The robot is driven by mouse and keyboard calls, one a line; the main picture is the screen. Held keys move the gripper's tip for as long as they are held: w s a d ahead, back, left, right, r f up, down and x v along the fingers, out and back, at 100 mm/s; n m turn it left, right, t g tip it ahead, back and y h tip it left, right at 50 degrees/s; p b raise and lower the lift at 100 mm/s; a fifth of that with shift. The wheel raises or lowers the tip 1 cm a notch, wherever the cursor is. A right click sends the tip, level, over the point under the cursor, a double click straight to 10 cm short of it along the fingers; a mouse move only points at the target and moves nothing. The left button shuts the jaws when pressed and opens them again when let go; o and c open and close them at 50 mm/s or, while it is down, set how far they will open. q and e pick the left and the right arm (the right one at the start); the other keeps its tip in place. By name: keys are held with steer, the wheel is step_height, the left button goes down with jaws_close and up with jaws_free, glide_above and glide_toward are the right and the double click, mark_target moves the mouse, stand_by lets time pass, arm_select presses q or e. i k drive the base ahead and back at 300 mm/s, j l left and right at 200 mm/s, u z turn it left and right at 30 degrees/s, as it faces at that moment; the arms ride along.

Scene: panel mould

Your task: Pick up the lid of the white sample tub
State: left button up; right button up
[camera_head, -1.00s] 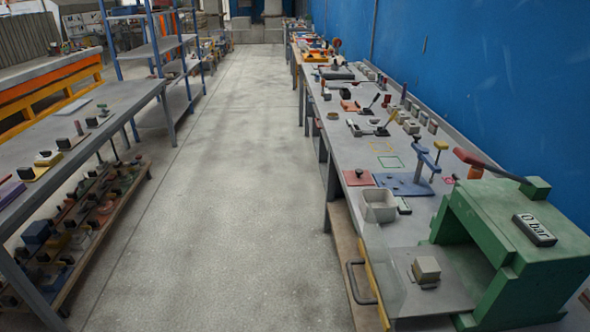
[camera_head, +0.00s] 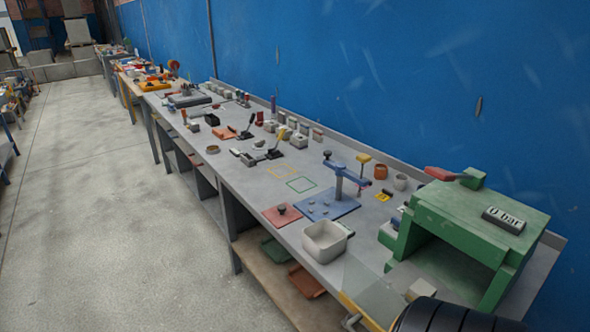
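A whitish, square, open-topped tub (camera_head: 325,241) stands near the front edge of the grey bench, left of the green press. No lid sits on it, and its inside shows. A flat reddish square plate with a dark knob (camera_head: 282,215) lies on the bench just beyond the tub, apart from it. It looks like a lid, but I cannot tell whether it belongs to the tub.
A blue plate with an upright clamp (camera_head: 327,206) lies beyond the tub. The green press (camera_head: 470,230) stands at right. Small cups and tools crowd the bench (camera_head: 245,181). A shelf below holds green and red trays (camera_head: 306,281). The floor (camera_head: 100,210) at left is clear.

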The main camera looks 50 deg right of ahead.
mark_target(280, 215)
steer(key=i+l+z, duration=0.1)
steer(key=i+z, duration=0.8)
steer(key=i+j+z, duration=0.3)
steer(key=i+z, duration=0.2)
